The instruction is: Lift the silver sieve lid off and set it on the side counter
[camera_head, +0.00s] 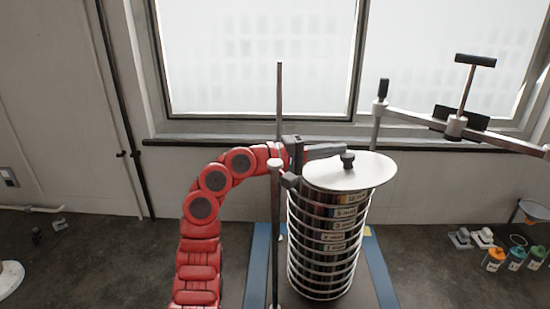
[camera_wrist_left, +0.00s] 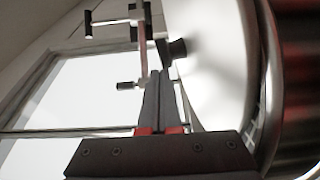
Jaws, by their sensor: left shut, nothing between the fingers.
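In the left wrist view the shut fingers (camera_wrist_left: 157,78) point toward the knob (camera_wrist_left: 177,48), beside the pale lid face (camera_wrist_left: 222,70). A small gap shows there; I cannot tell whether they touch. My right gripper is not in view.
Upright rods (camera_head: 279,100) stand around the stack. A clamp bar with a T-handle (camera_head: 475,60) extends to the upper right. Several coloured bottles (camera_head: 515,260) stand farther right.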

